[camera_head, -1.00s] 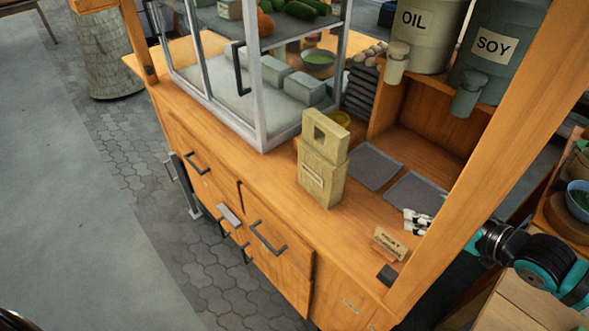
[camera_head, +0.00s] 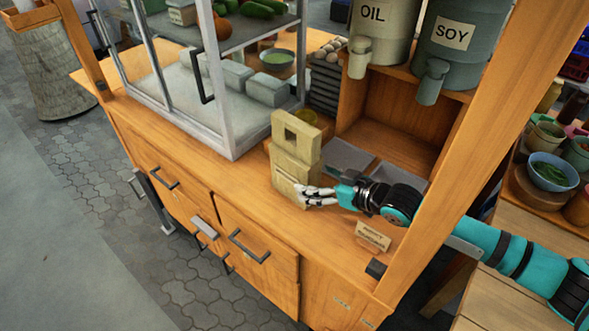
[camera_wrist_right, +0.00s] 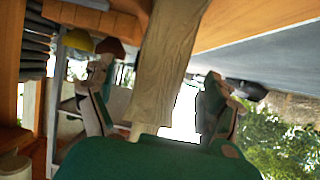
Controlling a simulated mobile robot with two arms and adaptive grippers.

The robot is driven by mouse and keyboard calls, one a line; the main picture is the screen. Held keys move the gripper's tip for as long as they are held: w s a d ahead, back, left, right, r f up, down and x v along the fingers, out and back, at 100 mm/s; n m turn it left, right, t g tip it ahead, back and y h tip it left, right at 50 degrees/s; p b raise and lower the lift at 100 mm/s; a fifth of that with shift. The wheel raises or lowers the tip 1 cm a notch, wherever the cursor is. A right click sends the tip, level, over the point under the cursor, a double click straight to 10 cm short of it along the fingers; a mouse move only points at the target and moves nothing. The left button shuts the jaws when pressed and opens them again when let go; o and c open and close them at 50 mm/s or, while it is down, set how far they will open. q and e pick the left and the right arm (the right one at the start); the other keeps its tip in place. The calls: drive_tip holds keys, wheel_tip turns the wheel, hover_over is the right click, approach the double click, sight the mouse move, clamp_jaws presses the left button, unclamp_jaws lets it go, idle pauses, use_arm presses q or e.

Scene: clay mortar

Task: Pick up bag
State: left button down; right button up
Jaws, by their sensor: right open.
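The bag (camera_head: 295,145) is a tan, upright paper bag with a square handle hole at its top and a small label. It stands on the wooden counter beside the glass case. My right gripper (camera_head: 308,197) is at the bag's lower right side in the head view, its fingertips at or very near it. In the right wrist view the bag (camera_wrist_right: 168,60) lies between the two open fingers of the right gripper (camera_wrist_right: 160,110). I cannot tell whether either finger touches it. My left gripper is not in view.
A glass case (camera_head: 215,100) stands left of the bag. Grey trays (camera_head: 346,157) lie behind the gripper. A small sign (camera_head: 373,236) stands at the counter's front right. A wooden post (camera_head: 480,150) rises close to my right arm. OIL (camera_head: 380,25) and SOY (camera_head: 448,45) containers sit above.

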drive_tip(key=shift+p+x, duration=0.5)
drive_tip(key=shift+x, duration=2.25)
drive_tip(key=shift+s+d, duration=0.1)
drive_tip(key=shift+c, duration=0.4)
drive_tip(key=c, duration=1.4)
